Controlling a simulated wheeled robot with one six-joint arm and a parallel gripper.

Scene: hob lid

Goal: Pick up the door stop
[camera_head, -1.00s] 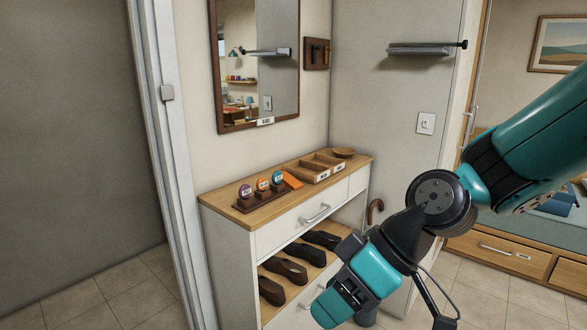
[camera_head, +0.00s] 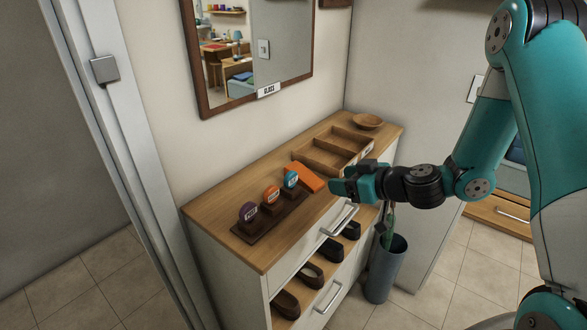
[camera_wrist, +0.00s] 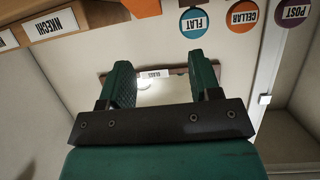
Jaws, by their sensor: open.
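The door stop looks to be the orange wedge (camera_head: 305,177) lying on the wooden cabinet top (camera_head: 225,222), between the key stand and the compartment tray. An orange piece, likely the same wedge (camera_wrist: 142,6), is cut off by the top edge of the wrist view. My gripper (camera_head: 341,188) is at the cabinet's front edge, just right of and nearer than the wedge, apart from it as far as I can tell. In the wrist view my gripper (camera_wrist: 160,75) has its two green fingers apart with nothing between them.
A dark stand (camera_head: 270,218) with purple, orange and blue round tags is left of the wedge. A wooden compartment tray (camera_head: 322,158) and a bowl (camera_head: 368,121) are behind to the right. A mirror (camera_head: 265,50) hangs above. Shoes and an umbrella bin (camera_head: 385,270) are below.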

